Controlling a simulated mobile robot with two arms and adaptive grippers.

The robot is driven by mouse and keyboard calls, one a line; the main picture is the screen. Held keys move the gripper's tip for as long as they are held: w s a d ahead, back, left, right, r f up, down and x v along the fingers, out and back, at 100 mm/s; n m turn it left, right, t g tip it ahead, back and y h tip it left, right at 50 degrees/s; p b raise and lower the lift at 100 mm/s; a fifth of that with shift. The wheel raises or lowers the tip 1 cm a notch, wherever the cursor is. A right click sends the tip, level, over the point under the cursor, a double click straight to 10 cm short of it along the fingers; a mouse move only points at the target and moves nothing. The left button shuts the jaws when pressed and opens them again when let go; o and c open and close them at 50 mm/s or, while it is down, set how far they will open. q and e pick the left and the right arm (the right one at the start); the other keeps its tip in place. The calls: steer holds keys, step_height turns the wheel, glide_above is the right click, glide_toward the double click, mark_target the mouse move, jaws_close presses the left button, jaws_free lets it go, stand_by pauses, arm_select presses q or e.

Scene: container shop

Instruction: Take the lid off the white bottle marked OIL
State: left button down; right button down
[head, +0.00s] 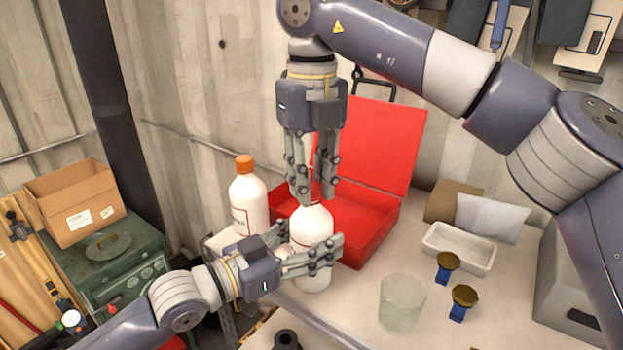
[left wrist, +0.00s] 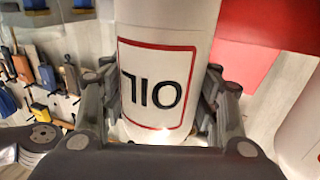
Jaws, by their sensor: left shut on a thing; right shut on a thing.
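The white bottle marked OIL (head: 313,219) stands upright on the bench in the head view. Its red-framed label (left wrist: 155,88) fills the middle of the left wrist view, upside down. My left gripper (head: 318,256) reaches in from the left and is shut around the bottle's body, with fingers on both sides in the left wrist view. My right gripper (head: 316,192) points straight down over the bottle's top, its fingers shut on the lid. The lid is almost wholly hidden by those fingers, so I cannot tell whether it still sits on the neck.
A second white bottle (head: 248,200) with an orange cap stands left of the OIL bottle. An open red case (head: 375,225) is close behind. A glass jar (head: 402,304), a white tray (head: 459,247) and two blue-stemmed brass knobs (head: 448,262) stand to the right.

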steer(key=n, duration=0.3)
steer(key=shift+n, duration=0.4)
steer(key=n, duration=1)
steer(key=shift+w+n, duration=0.1)
steer(key=shift+n, duration=0.2)
steer(key=n, duration=0.3)
steer(key=shift+n, duration=0.3)
steer(key=n, duration=0.3)
steer(key=shift+n, duration=0.3)
steer(key=n, duration=1.4)
